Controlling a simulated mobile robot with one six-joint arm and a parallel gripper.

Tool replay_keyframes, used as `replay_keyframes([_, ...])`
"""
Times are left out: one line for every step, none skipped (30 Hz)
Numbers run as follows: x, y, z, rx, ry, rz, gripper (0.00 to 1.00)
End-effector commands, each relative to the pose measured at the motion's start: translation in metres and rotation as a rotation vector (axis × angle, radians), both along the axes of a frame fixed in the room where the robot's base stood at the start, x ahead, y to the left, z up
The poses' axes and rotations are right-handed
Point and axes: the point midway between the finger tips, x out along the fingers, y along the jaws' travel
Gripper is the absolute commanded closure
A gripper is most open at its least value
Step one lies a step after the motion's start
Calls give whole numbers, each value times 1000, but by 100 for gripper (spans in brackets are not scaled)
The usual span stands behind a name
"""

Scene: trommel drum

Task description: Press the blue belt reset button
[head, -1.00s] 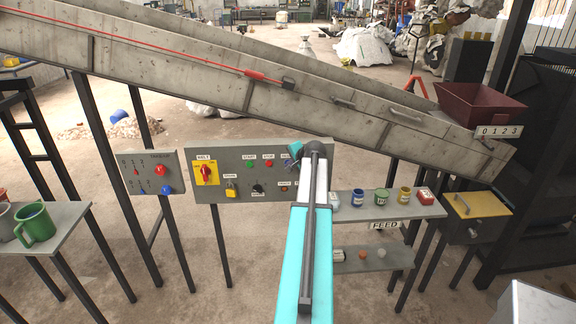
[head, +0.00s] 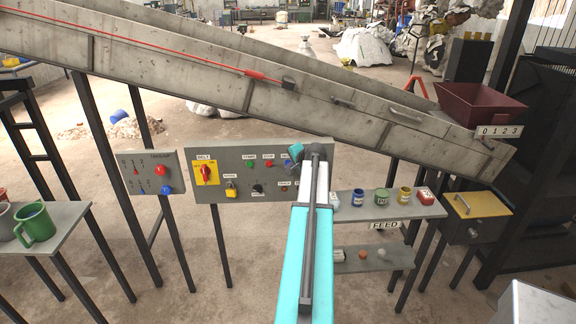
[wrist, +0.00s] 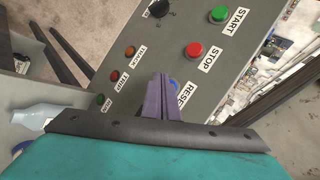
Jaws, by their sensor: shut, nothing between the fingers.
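The blue reset button (wrist: 174,85) shows in the wrist view as a small blue edge beside the white RESET label (wrist: 183,96). My gripper (wrist: 161,77) is shut and empty, its two dark purple fingers together. The fingers lie in front of the button and hide most of it. I cannot tell whether the fingertips touch it. In the head view my arm reaches up to the right part of the grey control panel (head: 224,160) and covers part of it.
A red stop button (wrist: 195,49) and a green start button (wrist: 218,14) sit near the fingers. Small indicator lamps (wrist: 115,76) and a black knob (wrist: 159,8) share the panel. A shelf with several jars (head: 381,197) stands to the right. The conveyor (head: 200,60) slopes above.

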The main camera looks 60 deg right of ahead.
Motion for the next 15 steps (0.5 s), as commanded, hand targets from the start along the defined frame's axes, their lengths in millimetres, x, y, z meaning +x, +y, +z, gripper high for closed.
replay_keyframes([0, 0, 0, 0, 0, 0, 100])
replay_keyframes([0, 0, 0, 0, 0, 0, 100])
replay_keyframes([0, 0, 0, 0, 0, 0, 100])
replay_keyframes([0, 0, 0, 0, 0, 0, 100])
replay_keyframes([0, 0, 0, 0, 0, 0, 100])
replay_keyframes([0, 0, 0, 0, 0, 0, 100])
replay_keyframes([0, 0, 0, 0, 0, 0, 100])
replay_keyframes([0, 0, 0, 0, 0, 0, 100])
replay_keyframes([0, 0, 0, 0, 0, 0, 100])
replay_keyframes([-1, 1, 0, 0, 0, 0, 100])
replay_keyframes([-1, 2, 0, 0, 0, 0, 100])
replay_keyframes([-2, 3, 0, 0, 0, 0, 100])
replay_keyframes([-3, 4, 0, 0, 0, 0, 100])
replay_keyframes([-4, 6, 0, 0, 0, 0, 100])
replay_keyframes([-6, 8, 0, 0, 0, 0, 100])
